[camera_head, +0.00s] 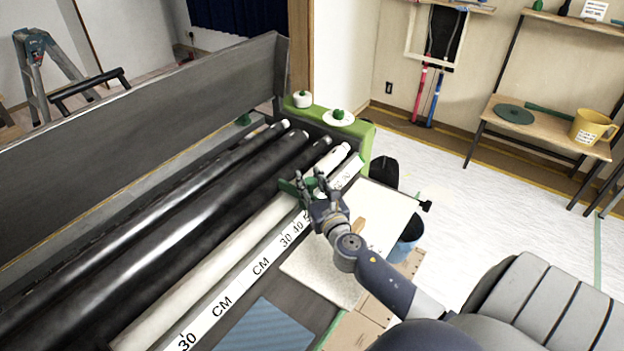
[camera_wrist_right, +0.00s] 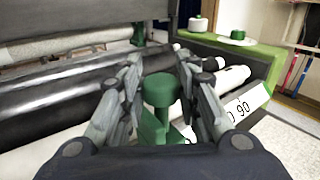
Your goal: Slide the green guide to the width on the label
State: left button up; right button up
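The green guide (camera_head: 289,187) sits on the white ruler strip (camera_head: 232,289) of the long pasting machine, towards its far right end. Its round-topped green knob (camera_wrist_right: 160,92) stands upright in the right wrist view. My right gripper (camera_head: 314,186) is at the guide, with its fingers on both sides of the knob. The fingers look open, with narrow gaps beside the knob. The strip reads 30, CM, CM, 30, 40 in the head view, and 90 shows in the wrist view. The number under the guide is hidden. I cannot make out a label giving a width. My left gripper is out of view.
Long black rollers (camera_head: 170,225) run beside the strip. A green end housing (camera_head: 363,137) with two white-and-green knobs closes the far end. A pale sheet (camera_head: 385,215) and a blue sheet (camera_head: 268,329) lie on the near side. A shelf holds a yellow mug (camera_head: 590,127).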

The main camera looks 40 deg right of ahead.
jog(key=shift+o, duration=1.2)
jog(key=v, duration=1.2)
